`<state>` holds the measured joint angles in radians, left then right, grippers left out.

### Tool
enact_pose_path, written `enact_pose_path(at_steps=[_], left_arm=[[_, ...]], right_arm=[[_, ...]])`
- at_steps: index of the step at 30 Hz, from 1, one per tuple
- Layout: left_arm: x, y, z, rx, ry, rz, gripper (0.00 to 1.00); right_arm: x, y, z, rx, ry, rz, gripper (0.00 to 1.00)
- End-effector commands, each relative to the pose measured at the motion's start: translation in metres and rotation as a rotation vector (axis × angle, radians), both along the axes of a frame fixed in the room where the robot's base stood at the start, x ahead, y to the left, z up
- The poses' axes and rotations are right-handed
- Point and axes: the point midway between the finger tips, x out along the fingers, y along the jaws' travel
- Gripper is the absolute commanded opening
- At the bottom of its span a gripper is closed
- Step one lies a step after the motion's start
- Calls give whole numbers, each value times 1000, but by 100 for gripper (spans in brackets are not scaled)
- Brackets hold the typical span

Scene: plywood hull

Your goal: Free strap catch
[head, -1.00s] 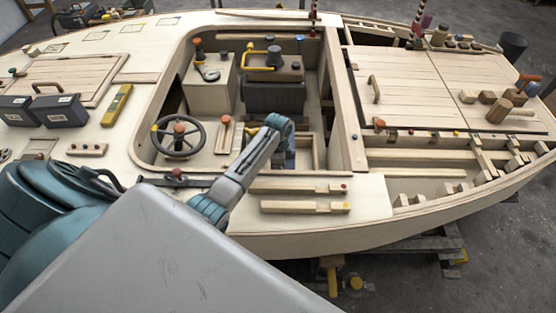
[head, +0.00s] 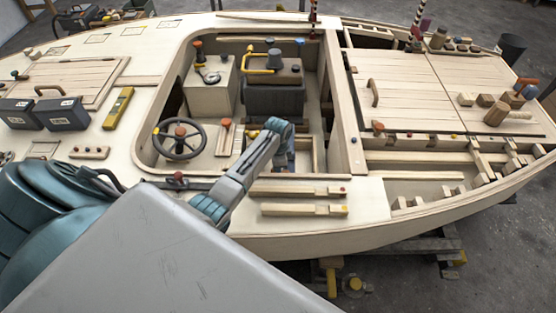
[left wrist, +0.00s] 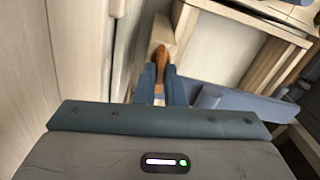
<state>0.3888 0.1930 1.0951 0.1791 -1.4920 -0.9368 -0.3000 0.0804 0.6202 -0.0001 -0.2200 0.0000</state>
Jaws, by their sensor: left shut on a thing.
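In the left wrist view, my left gripper (left wrist: 161,80) has its two blue-grey fingers closed on a small orange-brown piece (left wrist: 160,60), which looks like the strap catch's handle. A pale block stands just beyond it. The strap itself cannot be told for certain. In the head view my left arm reaches down into the cockpit, and its forearm hides the gripper and the held piece. My right gripper is not in view.
The cockpit rim (head: 345,120) surrounds the arm closely. A steering wheel (head: 179,140), an upright lever (head: 224,138) and a dark box (head: 275,97) with a yellow handle stand nearby. In the left wrist view a blue bar (left wrist: 235,101) lies right of the fingers, beside wooden framing.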

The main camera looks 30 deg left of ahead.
Motion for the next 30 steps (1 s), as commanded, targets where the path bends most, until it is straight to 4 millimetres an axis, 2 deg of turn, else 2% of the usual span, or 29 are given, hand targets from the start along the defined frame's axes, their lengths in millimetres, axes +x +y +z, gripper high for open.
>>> enact_pose_path(at_steps=[1, 9, 30], left_arm=[[0, 0, 4, -1, 1, 36, 0], [1, 1, 4, 0, 2, 288, 0], [3, 6, 3, 1, 1, 952, 0]], right_arm=[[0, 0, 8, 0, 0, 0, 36], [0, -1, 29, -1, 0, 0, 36], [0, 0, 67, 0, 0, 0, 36]])
